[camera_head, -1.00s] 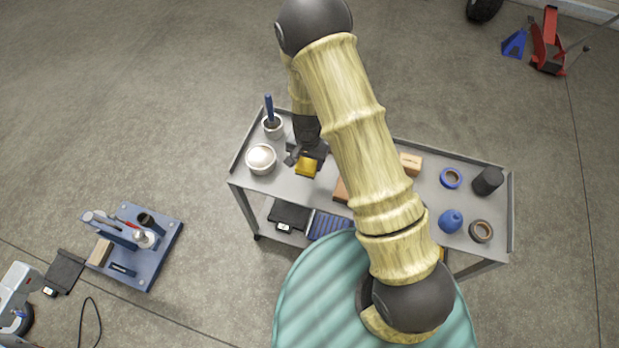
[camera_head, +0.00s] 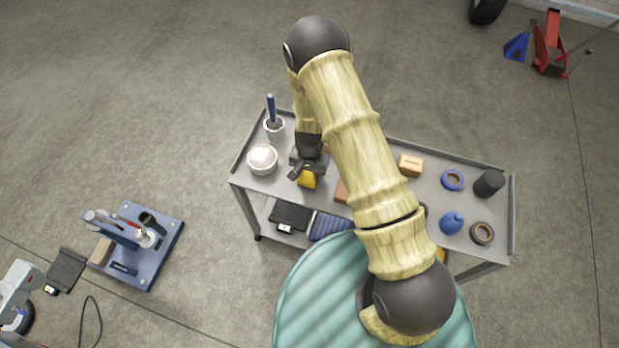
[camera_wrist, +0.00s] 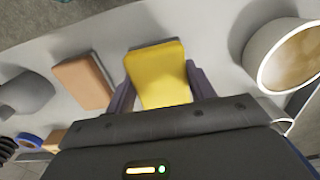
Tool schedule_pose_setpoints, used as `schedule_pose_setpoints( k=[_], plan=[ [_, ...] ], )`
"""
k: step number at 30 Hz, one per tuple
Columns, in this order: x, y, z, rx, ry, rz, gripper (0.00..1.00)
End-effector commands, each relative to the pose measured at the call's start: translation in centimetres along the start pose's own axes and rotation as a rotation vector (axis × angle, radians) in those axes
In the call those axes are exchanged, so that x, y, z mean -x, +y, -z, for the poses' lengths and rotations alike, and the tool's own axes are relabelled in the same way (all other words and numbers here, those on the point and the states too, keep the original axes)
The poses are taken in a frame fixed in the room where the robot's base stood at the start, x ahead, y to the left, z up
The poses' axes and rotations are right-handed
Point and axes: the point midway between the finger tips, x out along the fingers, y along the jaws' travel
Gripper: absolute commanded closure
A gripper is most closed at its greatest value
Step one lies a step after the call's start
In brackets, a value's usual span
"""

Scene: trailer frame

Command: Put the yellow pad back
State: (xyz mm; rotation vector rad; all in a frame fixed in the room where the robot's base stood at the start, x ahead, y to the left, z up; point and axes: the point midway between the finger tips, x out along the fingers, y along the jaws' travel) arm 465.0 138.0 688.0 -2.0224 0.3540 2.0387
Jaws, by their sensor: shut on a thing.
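The yellow pad (camera_head: 307,180) is between the fingers of my gripper (camera_head: 303,174), over the left part of the grey cart top (camera_head: 336,211). In the wrist view the pad (camera_wrist: 158,74) is a yellow block with a finger of my gripper (camera_wrist: 160,92) on each side of it. The gripper is shut on it. Whether the pad touches the cart top or is slightly above it, I cannot tell. My arm hides part of the cart's middle.
An orange-brown block (camera_wrist: 83,81) lies beside the pad.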

Motion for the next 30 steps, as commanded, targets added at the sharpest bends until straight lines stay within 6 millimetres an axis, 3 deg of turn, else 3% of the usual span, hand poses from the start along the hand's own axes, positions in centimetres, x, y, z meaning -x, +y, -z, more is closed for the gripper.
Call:
schedule_pose_setpoints(
  k=[6,19,20,22,30],
  plan=[
    [-3.0,0.1,-0.1,0.000,-0.003,-0.001,0.67],
    [-3.6,0.0,0.0,0.000,-0.002,-0.001,0.67],
    [-3.5,0.0,0.0,0.000,-0.002,0.000,0.40],
    [-3.5,0.0,0.0,0.000,-0.002,-0.001,0.26],
    [-3.4,0.0,0.0,0.000,-0.002,-0.001,0.24]
  ],
)
